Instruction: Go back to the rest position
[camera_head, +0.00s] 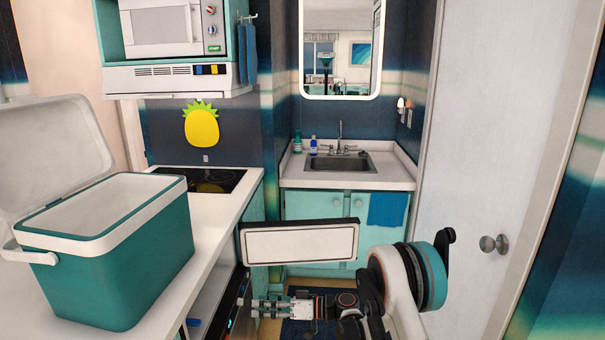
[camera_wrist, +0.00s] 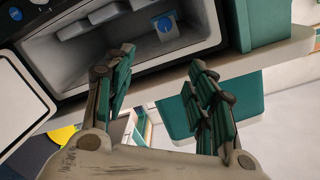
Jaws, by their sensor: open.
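My gripper (camera_head: 262,308) is low in front of the counter, beside the open appliance under it. The wrist view shows my gripper (camera_wrist: 161,58) with its two dark-and-green fingers spread apart and nothing between them. The fingertips point toward the appliance's light grey interior (camera_wrist: 125,50). I cannot tell exactly how far they are from its opening. My arm reaches down at the lower right of the head view and partly hides the floor.
The appliance's white-panelled door (camera_head: 300,242) stands open near my arm; its panel also shows in the wrist view (camera_wrist: 20,92). An open teal cooler (camera_head: 120,255) stands on the left counter (camera_head: 215,212). A sink (camera_head: 340,164) is behind. A white door (camera_head: 480,130) is at right.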

